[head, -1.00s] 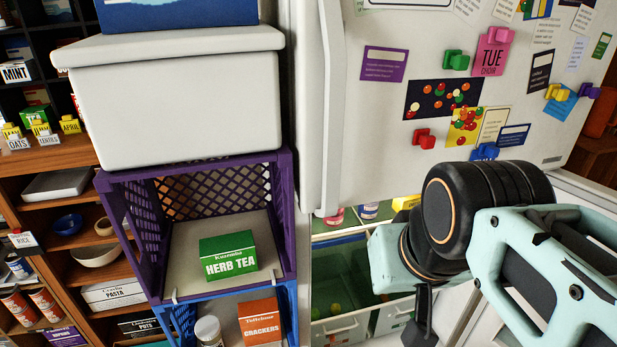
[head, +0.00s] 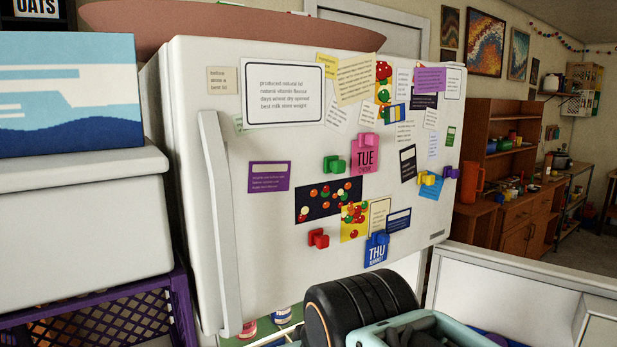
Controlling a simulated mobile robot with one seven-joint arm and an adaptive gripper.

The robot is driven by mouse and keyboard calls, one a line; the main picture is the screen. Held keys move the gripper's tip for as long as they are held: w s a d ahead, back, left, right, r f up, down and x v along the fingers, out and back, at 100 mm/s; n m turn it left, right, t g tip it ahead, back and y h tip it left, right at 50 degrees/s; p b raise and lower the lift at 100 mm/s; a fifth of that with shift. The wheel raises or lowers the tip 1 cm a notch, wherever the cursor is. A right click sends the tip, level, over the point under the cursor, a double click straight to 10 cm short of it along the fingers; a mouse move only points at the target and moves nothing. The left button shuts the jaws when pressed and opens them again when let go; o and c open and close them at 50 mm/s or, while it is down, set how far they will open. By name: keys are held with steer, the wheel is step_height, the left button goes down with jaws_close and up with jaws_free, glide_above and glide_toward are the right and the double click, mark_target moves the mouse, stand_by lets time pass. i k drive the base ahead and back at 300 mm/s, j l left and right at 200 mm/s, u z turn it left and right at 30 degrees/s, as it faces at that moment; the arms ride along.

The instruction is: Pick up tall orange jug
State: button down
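A tall orange jug (head: 471,181) with a handle on its right side stands upright in the right part of the head view. It is by the left end of a brown wooden cabinet, beyond the fridge's right edge. Its full height shows, small and far off. My arm shows at the bottom of the head view, in front of the fridge and well short of the jug. My gripper is out of view, so its fingers cannot be seen.
A white fridge (head: 225,110) with notes and magnets fills the middle. White bins and a purple crate (head: 110,312) stand close on the left. White panels (head: 510,275) lie between me and the wooden cabinet (head: 515,228). Floor shows at the far right.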

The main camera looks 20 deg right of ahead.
mark_target(472, 168)
steer(key=z, duration=0.95)
steer(key=l+z, duration=0.25)
steer(key=z, duration=0.15)
steer(key=l+z, duration=0.25)
steer(key=z, duration=0.15)
steer(key=i+l+z, duration=0.25)
steer(key=l+z, duration=0.25)
steer(key=i+l+z, duration=0.35)
steer(key=l+z, duration=0.15)
steer(key=l, duration=0.15)
steer(key=i+l+z, duration=0.65)
steer(key=i+z, duration=0.2)
steer(key=z, duration=0.15)
steer(key=i+l+u, duration=0.15)
steer(key=i, duration=0.4)
steer(key=i+l+u, duration=0.15)
steer(key=i, duration=0.35)
steer(key=i+j+u, duration=0.1)
steer(key=i+u, duration=0.8)
